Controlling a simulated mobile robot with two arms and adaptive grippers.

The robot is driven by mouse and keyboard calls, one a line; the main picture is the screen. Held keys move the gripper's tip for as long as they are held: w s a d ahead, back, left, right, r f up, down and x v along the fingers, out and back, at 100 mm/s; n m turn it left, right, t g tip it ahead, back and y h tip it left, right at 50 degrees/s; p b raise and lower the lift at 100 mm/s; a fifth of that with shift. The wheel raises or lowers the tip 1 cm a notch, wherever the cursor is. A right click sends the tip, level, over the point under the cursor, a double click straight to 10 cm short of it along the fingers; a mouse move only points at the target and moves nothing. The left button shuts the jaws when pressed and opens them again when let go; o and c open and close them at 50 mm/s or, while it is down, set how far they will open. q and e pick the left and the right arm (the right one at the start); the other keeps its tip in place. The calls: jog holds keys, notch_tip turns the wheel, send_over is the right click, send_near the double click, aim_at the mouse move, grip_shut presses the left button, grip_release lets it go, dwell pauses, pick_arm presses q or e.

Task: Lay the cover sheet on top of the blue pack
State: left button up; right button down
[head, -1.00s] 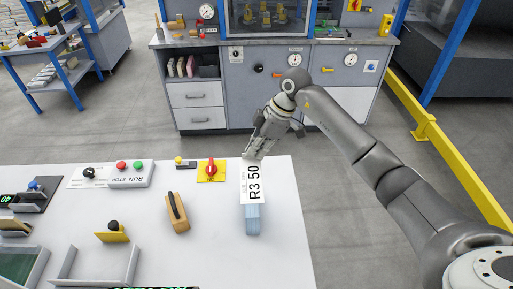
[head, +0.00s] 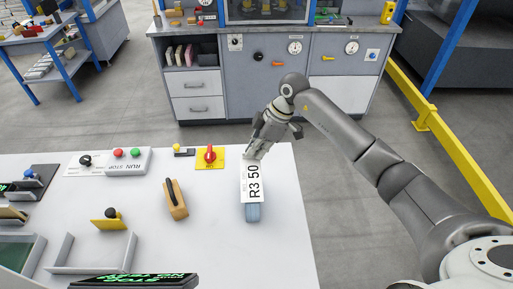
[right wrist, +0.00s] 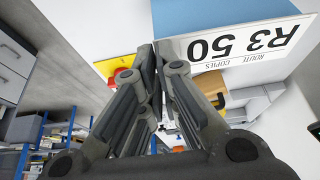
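The cover sheet (head: 255,180) is white with "R3 50" in black and lies over the far part of the blue pack (head: 252,213) on the white table. The pack's near end shows uncovered. My right gripper (head: 252,157) is at the sheet's far edge, pinching it. In the right wrist view, its fingertips (right wrist: 160,48) are together at one end of the sheet (right wrist: 235,44), with the blue pack (right wrist: 215,14) behind it. Whether the sheet rests flat on the pack is hard to tell. My left gripper is not in view.
Left of the pack are a wooden block with a dark handle (head: 175,200), a yellow plate with a red knob (head: 210,157) and a RUN/STOP button box (head: 128,161). A dark display (head: 135,281) is at the front. The table right of the pack is clear.

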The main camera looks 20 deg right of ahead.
jog(key=shift+f, duration=0.4)
dwell(0.4)
jog(key=c, duration=1.6)
grip_release()
jog(key=shift+o, duration=0.2)
